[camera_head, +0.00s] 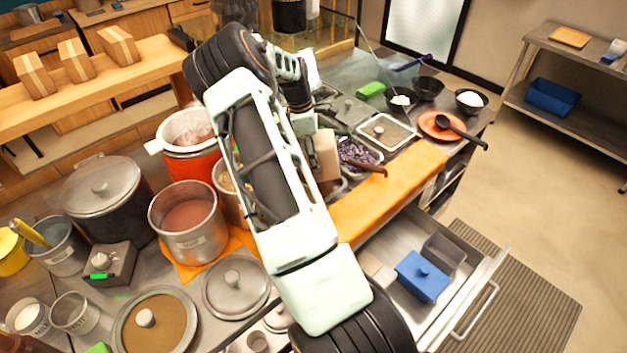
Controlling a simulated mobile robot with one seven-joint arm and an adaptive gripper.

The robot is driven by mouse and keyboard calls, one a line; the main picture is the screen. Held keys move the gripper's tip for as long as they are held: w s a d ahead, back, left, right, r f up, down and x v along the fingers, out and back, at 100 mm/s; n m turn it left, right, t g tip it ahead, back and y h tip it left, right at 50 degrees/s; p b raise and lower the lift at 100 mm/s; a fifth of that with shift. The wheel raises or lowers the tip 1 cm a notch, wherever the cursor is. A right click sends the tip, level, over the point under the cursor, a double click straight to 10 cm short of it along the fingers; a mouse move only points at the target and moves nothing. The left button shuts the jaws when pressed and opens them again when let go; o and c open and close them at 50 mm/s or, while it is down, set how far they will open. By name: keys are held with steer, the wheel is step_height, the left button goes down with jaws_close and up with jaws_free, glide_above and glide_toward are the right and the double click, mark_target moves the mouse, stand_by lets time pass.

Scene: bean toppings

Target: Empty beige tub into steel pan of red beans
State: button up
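A beige tub (327,156) is at the end of my arm, in front of the left part of a steel pan of dark purple-red beans (376,154). My gripper (312,146) is against the tub's left side and appears shut on it. My own arm hides most of the fingers. The tub looks raised over the row of pans and slightly tilted; its inside does not show. A wooden-handled utensil (371,168) lies across the bean pan's front.
A steel pot of reddish-brown contents (189,215) and an orange-red cooker (188,142) stand left of my arm. An orange plate with a black ladle (440,124) is at right. An open drawer (462,303) holds a blue box (421,277). Bowls (428,88) stand behind.

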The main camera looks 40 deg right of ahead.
steer(key=shift+g+h, duration=0.6)
steer(key=shift+h, duration=0.1)
stand_by(0.6)
steer(key=s+d+t+y, duration=0.1)
steer(key=y, duration=0.1)
steer(key=d+r+t+y, duration=0.1)
steer(key=t+y, duration=0.1)
steer(key=shift+s+d, duration=0.15)
steer(key=shift+s, duration=0.25)
steer(key=d+r+t+y, duration=0.1)
steer(key=s+d+r+t+y, duration=0.1)
steer(key=y, duration=0.1)
steer(key=shift+s+d, duration=0.15)
steer(key=shift+s, duration=0.15)
steer(key=shift+s+d+r+t+y+b, duration=0.15)
steer(key=shift+s+d+t+y+b, duration=0.25)
steer(key=shift+t+y+b, duration=1.15)
steer(key=shift+s+d+r+t+y+b, duration=0.2)
steer(key=shift+d+t+y+b, duration=0.25)
steer(key=shift+t+y+b, duration=1.3)
steer(key=shift+s+d+r+t+y+b, duration=0.1)
steer(key=shift+s+d+t+y+b, duration=0.3)
steer(key=shift+t+y+b, duration=0.95)
